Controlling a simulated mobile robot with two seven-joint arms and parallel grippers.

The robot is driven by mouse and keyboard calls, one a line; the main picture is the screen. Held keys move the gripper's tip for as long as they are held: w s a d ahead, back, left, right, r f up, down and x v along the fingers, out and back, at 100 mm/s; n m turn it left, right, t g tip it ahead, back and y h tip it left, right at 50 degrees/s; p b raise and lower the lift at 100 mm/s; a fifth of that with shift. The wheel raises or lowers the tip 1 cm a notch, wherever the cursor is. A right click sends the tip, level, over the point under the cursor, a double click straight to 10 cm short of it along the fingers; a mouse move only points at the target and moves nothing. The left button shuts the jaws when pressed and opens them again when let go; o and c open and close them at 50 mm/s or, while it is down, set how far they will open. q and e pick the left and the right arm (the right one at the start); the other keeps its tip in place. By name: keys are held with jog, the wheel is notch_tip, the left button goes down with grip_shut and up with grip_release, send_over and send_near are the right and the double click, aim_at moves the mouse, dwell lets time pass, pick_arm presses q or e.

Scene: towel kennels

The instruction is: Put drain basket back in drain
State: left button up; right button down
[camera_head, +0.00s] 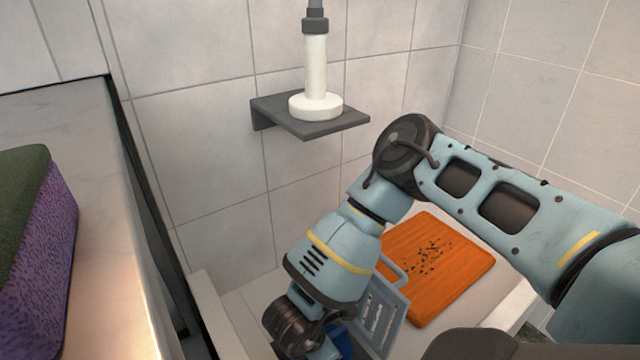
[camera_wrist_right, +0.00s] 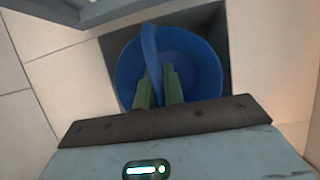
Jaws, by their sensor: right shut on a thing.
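In the head view a small part of the blue basket (camera_head: 342,340) shows beside my right wrist, and the fingers are hidden. A grey-blue slotted drain grate (camera_head: 385,312) with a handle stands tilted beside it. My left gripper is not in view.
An orange mat (camera_head: 440,265) with dark specks lies on the basin floor behind the grate. A dark wall shelf (camera_head: 345,120) holds a white cylindrical fixture (camera_head: 316,70). At left, a counter (camera_head: 105,200) carries a green and purple block (camera_head: 45,240). Low basin walls flank the arm.

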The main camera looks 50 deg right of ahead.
jog(key=shift+f, duration=0.85)
jog(key=shift+f+b, duration=1.1)
jog(key=shift+f, duration=0.8)
jog(key=shift+r, duration=0.1)
jog(key=c, duration=1.9)
grip_release()
jog(key=shift+f, duration=0.2)
jog(key=shift+c, duration=0.2)
jog(key=o, duration=0.4)
jog(key=shift+o, duration=0.2)
